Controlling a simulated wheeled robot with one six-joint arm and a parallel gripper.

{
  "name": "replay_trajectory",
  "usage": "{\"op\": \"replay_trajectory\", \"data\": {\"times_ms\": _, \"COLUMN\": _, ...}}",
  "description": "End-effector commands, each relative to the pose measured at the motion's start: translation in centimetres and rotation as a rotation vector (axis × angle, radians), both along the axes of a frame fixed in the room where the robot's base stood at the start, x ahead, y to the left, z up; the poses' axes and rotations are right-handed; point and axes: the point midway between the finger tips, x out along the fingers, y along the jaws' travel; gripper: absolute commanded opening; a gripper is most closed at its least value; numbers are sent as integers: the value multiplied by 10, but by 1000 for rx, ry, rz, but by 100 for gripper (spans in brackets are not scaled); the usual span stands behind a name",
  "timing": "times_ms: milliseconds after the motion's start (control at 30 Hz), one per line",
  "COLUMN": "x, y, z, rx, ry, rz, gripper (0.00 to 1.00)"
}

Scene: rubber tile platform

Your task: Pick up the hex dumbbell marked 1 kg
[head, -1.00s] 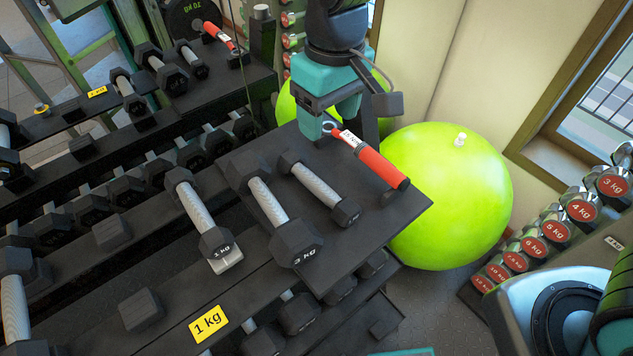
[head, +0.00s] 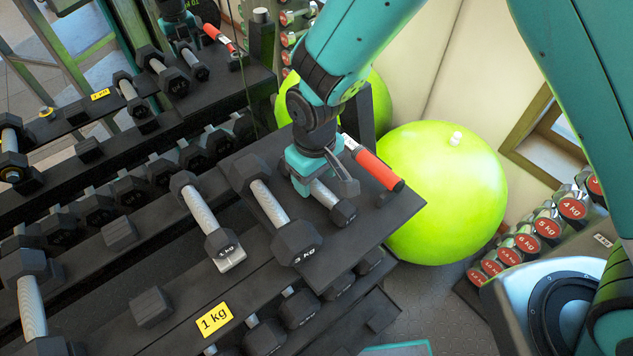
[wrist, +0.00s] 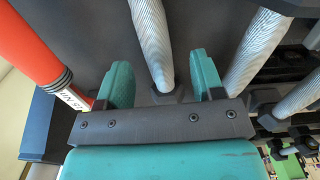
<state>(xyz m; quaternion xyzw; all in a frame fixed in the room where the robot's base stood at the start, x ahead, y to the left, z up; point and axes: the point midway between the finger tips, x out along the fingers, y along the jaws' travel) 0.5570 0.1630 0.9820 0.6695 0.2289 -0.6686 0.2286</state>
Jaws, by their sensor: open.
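A hex dumbbell marked 1 kg (head: 203,213) with a grey handle lies on the rack, its near head on a pale cradle. To its right lie a dumbbell marked 3 kg (head: 268,203) and a smaller hex dumbbell (head: 343,212) whose mark I cannot read. My gripper (head: 308,188) is over the smaller dumbbell and partly hides it. In the wrist view, my open gripper (wrist: 162,80) has a finger on each side of that dumbbell's grey handle (wrist: 151,40), with gaps beside it. The 3 kg handle (wrist: 256,48) is outside the right finger.
A red-handled tool (head: 376,168) lies close to the right of my gripper; it also shows in the wrist view (wrist: 30,45). A yellow 1 kg tag (head: 214,319) is on the rack's front edge. Green balls (head: 440,200) stand behind. A mirror reflects the rack at left.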

Motion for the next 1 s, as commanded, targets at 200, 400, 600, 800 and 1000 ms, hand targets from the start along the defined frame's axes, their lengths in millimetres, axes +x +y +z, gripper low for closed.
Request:
{"op": "replay_trajectory", "data": {"times_ms": 200, "x": 5, "y": -1, "z": -29, "rx": -3, "ry": 4, "rz": 0, "gripper": 61}}
{"op": "replay_trajectory", "data": {"times_ms": 400, "x": 5, "y": -1, "z": -40, "rx": -1, "ry": 1, "rz": 0, "gripper": 61}}
{"op": "replay_trajectory", "data": {"times_ms": 600, "x": 5, "y": -1, "z": -40, "rx": -1, "ry": 1, "rz": 0, "gripper": 52}}
{"op": "replay_trajectory", "data": {"times_ms": 800, "x": 5, "y": -1, "z": -40, "rx": -1, "ry": 1, "rz": 0, "gripper": 6}}
{"op": "replay_trajectory", "data": {"times_ms": 1000, "x": 6, "y": 0, "z": -39, "rx": 0, "ry": -1, "rz": 0, "gripper": 0}}
